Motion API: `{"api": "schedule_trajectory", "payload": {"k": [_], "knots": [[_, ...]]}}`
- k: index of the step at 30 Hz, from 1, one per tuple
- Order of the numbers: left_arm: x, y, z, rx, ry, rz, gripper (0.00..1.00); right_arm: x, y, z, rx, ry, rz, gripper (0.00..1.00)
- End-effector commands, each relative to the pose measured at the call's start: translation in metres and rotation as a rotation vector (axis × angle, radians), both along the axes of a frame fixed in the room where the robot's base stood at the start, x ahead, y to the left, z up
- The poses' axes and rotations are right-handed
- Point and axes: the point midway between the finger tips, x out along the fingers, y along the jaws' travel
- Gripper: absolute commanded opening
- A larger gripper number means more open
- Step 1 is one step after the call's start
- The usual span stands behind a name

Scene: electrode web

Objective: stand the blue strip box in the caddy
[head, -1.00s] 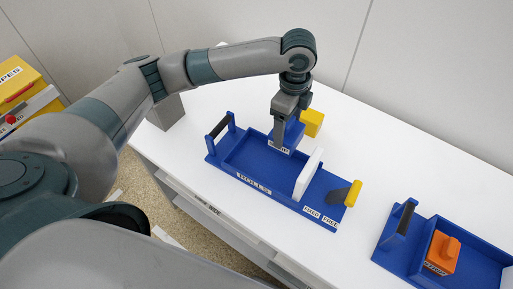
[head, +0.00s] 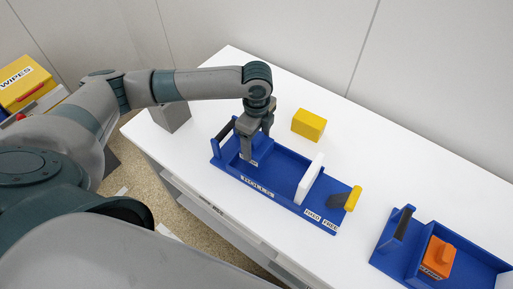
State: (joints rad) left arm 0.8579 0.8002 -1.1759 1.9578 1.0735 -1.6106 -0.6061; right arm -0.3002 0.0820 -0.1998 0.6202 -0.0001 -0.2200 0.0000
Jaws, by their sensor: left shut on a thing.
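The blue caddy (head: 285,187) with a label reading ROLLS sits on the white table, with a dark-gripped handle at its left end. My left gripper (head: 257,150) points down over the caddy's left part, near that handle. It is shut on the blue strip box (head: 260,148), which is mostly hidden between the fingers. A bit of its white label shows low down. The box looks upright and inside the caddy's outline; I cannot tell whether it touches the floor. My right gripper is not in view.
A yellow box (head: 308,125) stands behind the caddy. A second blue tray (head: 388,255) holding an orange box (head: 438,258) is at the right. The table's back right is clear.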

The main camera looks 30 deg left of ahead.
Motion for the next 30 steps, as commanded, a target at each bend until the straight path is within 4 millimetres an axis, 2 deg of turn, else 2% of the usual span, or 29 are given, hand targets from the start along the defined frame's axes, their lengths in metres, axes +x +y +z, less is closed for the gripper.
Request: {"api": "schedule_trajectory", "payload": {"k": [12,24,25,26,27,30], "knots": [[-0.001,0.000,-0.038,0.000,0.001,-0.001,0.47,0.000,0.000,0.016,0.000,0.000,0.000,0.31],[-0.001,0.000,-0.042,0.001,0.001,0.000,0.47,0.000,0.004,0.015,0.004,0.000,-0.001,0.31],[-0.001,0.000,-0.042,0.001,0.001,0.000,0.74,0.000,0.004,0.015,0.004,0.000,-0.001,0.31],[-0.001,0.000,-0.042,0.001,0.001,0.000,0.82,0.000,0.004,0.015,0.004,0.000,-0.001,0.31],[-0.001,0.000,-0.042,0.001,0.001,0.000,0.88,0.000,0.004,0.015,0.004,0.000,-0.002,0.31],[-0.001,0.000,-0.042,0.001,0.001,0.000,0.88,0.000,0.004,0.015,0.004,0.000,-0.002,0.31]]}}
